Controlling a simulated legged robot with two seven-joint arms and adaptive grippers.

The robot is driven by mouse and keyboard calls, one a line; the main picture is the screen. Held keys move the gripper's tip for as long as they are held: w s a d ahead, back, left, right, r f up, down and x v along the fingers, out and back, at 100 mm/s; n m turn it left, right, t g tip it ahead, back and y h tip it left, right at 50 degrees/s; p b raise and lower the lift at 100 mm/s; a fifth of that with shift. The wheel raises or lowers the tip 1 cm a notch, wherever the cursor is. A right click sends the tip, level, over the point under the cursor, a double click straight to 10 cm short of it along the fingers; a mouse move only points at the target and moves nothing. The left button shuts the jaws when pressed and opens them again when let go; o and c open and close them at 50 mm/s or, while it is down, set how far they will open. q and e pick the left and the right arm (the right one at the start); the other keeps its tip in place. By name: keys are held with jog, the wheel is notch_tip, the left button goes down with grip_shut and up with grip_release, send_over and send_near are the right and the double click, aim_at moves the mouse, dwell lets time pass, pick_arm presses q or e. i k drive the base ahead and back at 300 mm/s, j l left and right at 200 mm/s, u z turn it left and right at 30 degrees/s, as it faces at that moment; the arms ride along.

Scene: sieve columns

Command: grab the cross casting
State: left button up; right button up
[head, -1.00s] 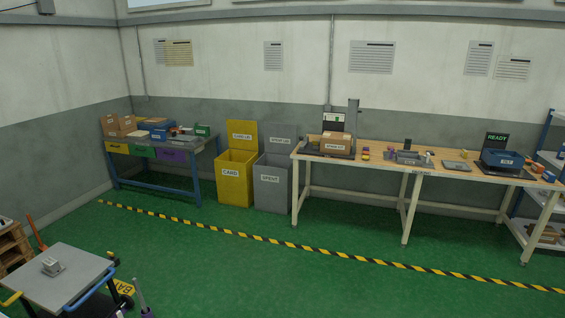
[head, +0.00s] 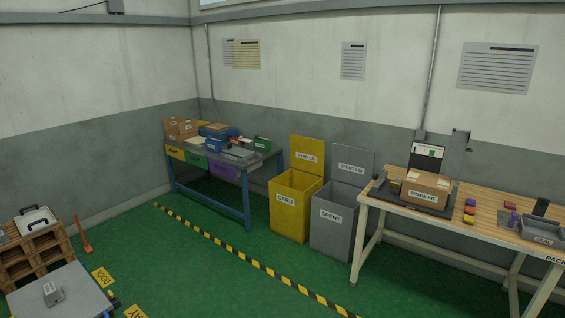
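A small grey metal block (head: 53,292) sits on the grey top of a low cart (head: 80,287) at the lower left of the head view. It may be the cross casting, but it is too small for me to make out its shape. Nothing is touching it. No other thing in view is clearly a cross casting. Neither of my grippers is in view.
Pallets (head: 38,245) with a white tray stand behind the cart. A blue-legged table (head: 247,192) with boxes stands at the back, beside a yellow CARD bin (head: 290,217) and a grey SPENT bin (head: 333,230). A wooden bench (head: 385,195) is at right.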

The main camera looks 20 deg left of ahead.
aim_at(54, 295)
jog(key=i+j+u, duration=0.35)
jog(key=i, duration=0.55)
jog(key=i+j+u, duration=0.1)
jog(key=i+u, duration=0.3)
jog(key=i, duration=0.45)
jog(key=i+l+u, duration=0.2)
jog(key=i+u, duration=0.15)
jog(key=i, duration=0.55)
jog(key=i+j+u, duration=0.2)
jog(key=i+u, duration=0.7)
jog(key=i, duration=0.2)
jog(key=i+l+u, duration=0.25)
jog(key=i+u, duration=0.15)
jog(key=i, duration=0.15)
jog(key=i+l+u, duration=0.45)
jog(key=i+j, duration=0.1)
